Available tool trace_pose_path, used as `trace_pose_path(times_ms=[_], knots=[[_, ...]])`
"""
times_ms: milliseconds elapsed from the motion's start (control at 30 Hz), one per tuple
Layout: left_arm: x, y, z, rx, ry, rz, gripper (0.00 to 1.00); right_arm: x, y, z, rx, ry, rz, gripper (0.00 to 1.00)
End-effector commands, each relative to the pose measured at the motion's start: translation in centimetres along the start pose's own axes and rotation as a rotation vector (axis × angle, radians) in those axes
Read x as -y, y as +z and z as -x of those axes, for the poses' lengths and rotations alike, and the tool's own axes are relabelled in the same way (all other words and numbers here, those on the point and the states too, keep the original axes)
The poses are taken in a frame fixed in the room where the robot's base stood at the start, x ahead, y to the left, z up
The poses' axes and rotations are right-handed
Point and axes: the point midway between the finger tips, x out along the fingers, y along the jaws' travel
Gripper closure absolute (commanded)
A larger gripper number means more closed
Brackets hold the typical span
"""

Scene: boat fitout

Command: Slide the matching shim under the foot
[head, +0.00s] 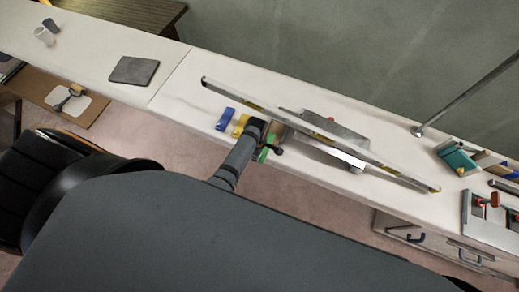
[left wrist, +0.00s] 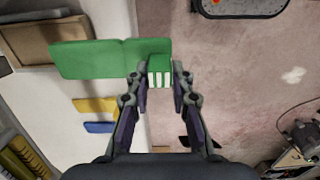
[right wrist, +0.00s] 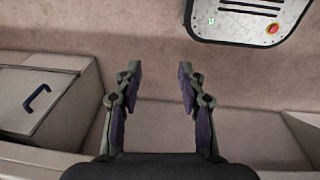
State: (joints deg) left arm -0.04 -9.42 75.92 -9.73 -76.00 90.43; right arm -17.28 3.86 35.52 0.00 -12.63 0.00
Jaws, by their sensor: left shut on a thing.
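My left gripper (left wrist: 159,75) is shut on the striped end tab of a green shim (left wrist: 95,58), a flat wedge-like piece. In the head view the green shim (head: 263,153) is partly hidden by my left gripper (head: 264,136). A yellow shim (head: 241,124) and a blue shim (head: 225,118) lie on the counter to its left. A grey plate-like unit (head: 335,131) sits on the counter under a long level (head: 300,124). I cannot make out its foot. My right gripper (right wrist: 160,85) is open and empty above the floor.
The white counter (head: 190,95) has free room at left, near a dark pad (head: 134,70). A teal object (head: 459,160) and a tray with red-handled tools (head: 491,215) stand at right. A slanted pole (head: 465,97) stands behind. In the right wrist view, a cabinet (right wrist: 45,100) is at left.

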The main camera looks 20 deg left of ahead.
Motion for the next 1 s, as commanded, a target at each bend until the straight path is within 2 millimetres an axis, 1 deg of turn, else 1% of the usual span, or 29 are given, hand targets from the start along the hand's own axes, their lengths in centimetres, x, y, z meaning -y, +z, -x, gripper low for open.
trace_pose_path(times_ms=[133,367,400,633,1000], knots=[[-0.2,0.0,-0.4,0.000,0.001,-0.001,1.00,0.0,0.5,0.0,0.007,-0.001,0.000,0.60],[-0.6,0.0,-1.9,-0.001,0.000,-0.001,1.00,-1.2,0.3,0.0,0.004,0.015,0.006,0.60],[-0.7,0.0,-2.6,0.000,0.001,-0.001,1.00,-1.4,0.2,-0.7,0.003,0.017,0.007,0.60],[-1.1,0.0,-4.2,0.000,0.001,-0.001,1.00,-1.6,0.1,-2.4,-0.002,0.020,0.009,0.60],[-3.8,0.0,-4.3,0.001,0.002,0.000,1.00,-0.1,0.3,-4.7,-0.003,0.005,0.002,0.60]])
